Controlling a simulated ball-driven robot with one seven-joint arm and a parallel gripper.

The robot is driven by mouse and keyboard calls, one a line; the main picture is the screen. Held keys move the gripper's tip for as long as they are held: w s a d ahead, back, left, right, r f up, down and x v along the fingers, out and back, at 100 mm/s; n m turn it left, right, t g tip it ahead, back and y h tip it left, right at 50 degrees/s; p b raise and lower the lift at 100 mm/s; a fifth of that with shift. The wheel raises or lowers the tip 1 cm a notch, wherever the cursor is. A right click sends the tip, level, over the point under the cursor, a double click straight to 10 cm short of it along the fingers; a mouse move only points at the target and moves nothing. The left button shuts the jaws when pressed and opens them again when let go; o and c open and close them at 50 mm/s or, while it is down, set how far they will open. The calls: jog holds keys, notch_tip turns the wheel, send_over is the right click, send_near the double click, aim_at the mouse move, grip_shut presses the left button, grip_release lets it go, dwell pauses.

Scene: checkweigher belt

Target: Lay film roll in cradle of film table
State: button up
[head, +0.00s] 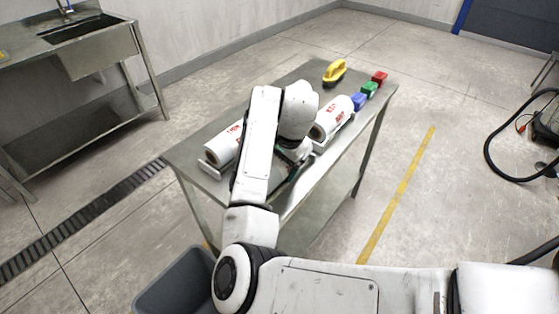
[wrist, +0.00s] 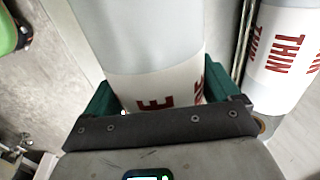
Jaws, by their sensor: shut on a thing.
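My gripper (wrist: 156,92) is shut on a white film roll (wrist: 140,45), with green fingers on both sides of it near its red-lettered label. The label is partly hidden, and I cannot tell whether the roll touches anything below. In the head view my arm hides most of the gripper, which is over the middle of the steel film table (head: 295,78). A second roll with red "THIN" lettering (wrist: 285,55) lies beside the held one. In the head view one white roll (head: 221,146) lies at the table's left end and another (head: 331,118) right of my arm, each by a pale cradle edge.
A grey bin (head: 175,288) is on the floor at lower left. Open floor lies right of the table.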

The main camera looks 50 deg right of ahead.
jog(key=shift+f, duration=0.35)
jog(key=o, duration=1.1)
jog(key=shift+o, duration=0.7)
jog(key=shift+s+f, duration=0.15)
jog(key=v, duration=1.1)
jog(key=shift+r, duration=0.35)
